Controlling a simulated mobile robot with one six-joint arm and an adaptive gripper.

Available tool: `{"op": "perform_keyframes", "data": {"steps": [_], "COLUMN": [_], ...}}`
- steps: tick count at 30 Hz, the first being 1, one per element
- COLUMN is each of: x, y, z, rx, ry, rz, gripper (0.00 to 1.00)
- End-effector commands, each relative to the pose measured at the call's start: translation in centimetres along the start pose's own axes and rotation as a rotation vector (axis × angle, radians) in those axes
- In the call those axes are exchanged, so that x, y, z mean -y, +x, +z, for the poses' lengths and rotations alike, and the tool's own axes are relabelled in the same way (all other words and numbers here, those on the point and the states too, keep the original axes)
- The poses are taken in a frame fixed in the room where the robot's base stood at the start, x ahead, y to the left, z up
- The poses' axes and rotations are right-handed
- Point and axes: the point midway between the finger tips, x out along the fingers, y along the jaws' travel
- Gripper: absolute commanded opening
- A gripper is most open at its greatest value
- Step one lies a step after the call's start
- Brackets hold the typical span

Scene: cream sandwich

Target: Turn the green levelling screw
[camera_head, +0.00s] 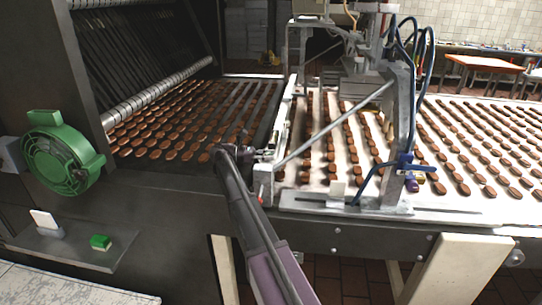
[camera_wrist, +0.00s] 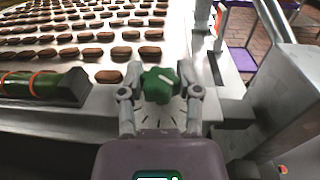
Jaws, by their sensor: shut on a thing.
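The green levelling screw (camera_wrist: 159,86) is a lobed knob with a white mark on top, near the middle of the wrist view. Dark tick marks fan out on the pale plate below it. My gripper (camera_wrist: 160,80) has one grey finger on each side of the knob and is shut on it. In the head view my gripper (camera_head: 258,153) is small, at the near edge of the belt by the machine frame. The screw cannot be made out there.
Rows of brown biscuits (camera_head: 195,115) lie on the belt. A metal frame with blue hoses (camera_head: 403,140) stands right of my gripper. A green-and-dark cylinder (camera_wrist: 45,86) lies left of the screw.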

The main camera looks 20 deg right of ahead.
Motion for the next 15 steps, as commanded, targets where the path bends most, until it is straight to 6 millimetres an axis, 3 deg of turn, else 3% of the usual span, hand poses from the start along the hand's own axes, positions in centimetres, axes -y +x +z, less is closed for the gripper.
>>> {"op": "perform_keyframes", "data": {"steps": [6,7,10,15], "x": [0.30,0.30,0.26,0.16], "y": [-0.07,-0.07,-0.05,0.00], "z": [-0.04,-0.03,-0.03,0.00], "rx": [-0.001,-0.001,-0.001,0.000], "ry": [-0.002,-0.002,-0.001,-0.001], "rz": [-0.005,-0.005,-0.004,-0.003], "gripper": [0.00,0.47,0.77,0.80]}}
